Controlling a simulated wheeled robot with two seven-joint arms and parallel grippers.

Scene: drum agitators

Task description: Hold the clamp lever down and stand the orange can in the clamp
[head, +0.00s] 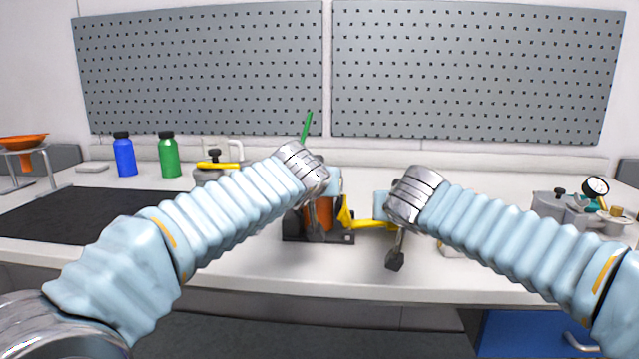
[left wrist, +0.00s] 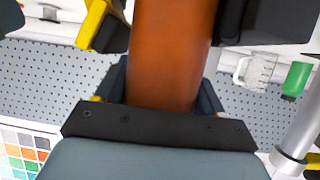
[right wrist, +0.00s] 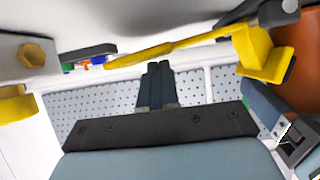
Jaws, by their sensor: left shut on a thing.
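The orange can (head: 322,214) stands about upright at the clamp, partly hidden by my left arm. My left gripper (head: 316,235) is shut on it, and the left wrist view shows a finger on either side of the can (left wrist: 172,50). The clamp has a dark base (head: 293,238) and yellow parts (head: 346,214). I cannot tell whether the can rests on the base. The yellow clamp lever (head: 372,224) points right. My right gripper (head: 395,262) is shut and empty. In the right wrist view its fingertips (right wrist: 157,68) are close beside the lever (right wrist: 165,47); contact is unclear.
A blue bottle (head: 124,157) and a green bottle (head: 169,158) stand at the back left, with a lidded pot (head: 213,172) nearby. A dark mat (head: 70,213) covers the left. Metal pots with a gauge (head: 596,186) stand at right. The front centre table is clear.

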